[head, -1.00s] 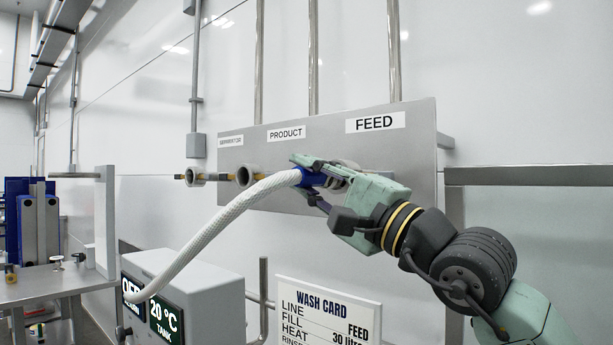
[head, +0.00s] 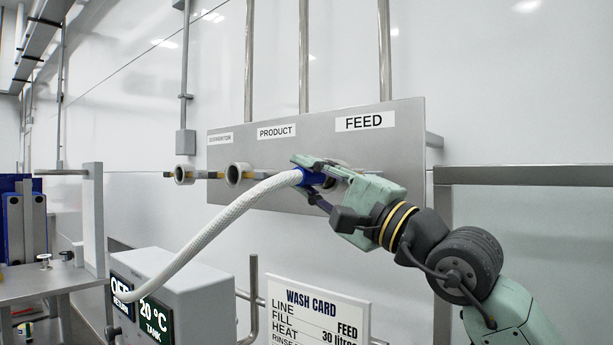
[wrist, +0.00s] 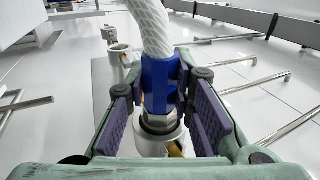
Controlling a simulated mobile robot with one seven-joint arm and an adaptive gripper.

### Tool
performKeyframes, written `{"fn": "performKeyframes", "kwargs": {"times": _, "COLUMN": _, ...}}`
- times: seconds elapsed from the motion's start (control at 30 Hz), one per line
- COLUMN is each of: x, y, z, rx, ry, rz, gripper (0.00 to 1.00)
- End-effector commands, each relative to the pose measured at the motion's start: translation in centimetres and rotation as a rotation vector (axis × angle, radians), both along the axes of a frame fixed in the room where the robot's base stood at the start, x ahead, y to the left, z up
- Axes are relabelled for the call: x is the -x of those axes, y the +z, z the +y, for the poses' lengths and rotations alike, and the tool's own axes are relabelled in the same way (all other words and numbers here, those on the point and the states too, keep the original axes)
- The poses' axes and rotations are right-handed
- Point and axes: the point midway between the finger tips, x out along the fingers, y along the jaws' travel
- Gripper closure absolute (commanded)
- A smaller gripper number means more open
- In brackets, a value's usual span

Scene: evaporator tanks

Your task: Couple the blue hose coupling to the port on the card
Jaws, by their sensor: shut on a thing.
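The wash card (head: 318,308) reads LINE FEED. The panel (head: 292,143) carries three labelled ports. The FEED label (head: 365,122) is at its right, and the port below it is mostly hidden behind my gripper in the head view. My gripper (head: 311,181) is shut on the blue hose coupling (head: 312,177), with the white hose (head: 215,228) trailing down left. In the wrist view the blue coupling (wrist: 159,82) is between the jaws. Its metal end is at the mouth of a pale round port (wrist: 158,143); I cannot tell whether it is seated.
The PRODUCT port (head: 238,175) and another port (head: 184,174) stick out to the left. A grey control box (head: 190,290) showing 20 °C stands below. A metal rail (head: 520,174) runs right of the panel. A steel bench (head: 40,283) is at the left.

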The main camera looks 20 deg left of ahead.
Motion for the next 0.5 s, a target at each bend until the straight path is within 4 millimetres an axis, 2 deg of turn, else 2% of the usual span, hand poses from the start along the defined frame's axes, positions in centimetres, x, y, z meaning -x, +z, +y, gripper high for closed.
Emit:
{"fn": "performKeyframes", "kwargs": {"times": 0.17, "x": -0.39, "y": 0.08, "z": -0.16, "rx": -0.002, "ry": 0.001, "rz": 0.000, "gripper": 1.00}}
{"fn": "performKeyframes", "kwargs": {"times": 0.2, "x": -0.35, "y": 0.05, "z": -0.15, "rx": -0.001, "ry": 0.001, "rz": -0.001, "gripper": 0.76}}
{"fn": "performKeyframes", "kwargs": {"times": 0.5, "x": -0.35, "y": 0.02, "z": -0.13, "rx": -0.001, "ry": 0.000, "rz": 0.000, "gripper": 0.56}}
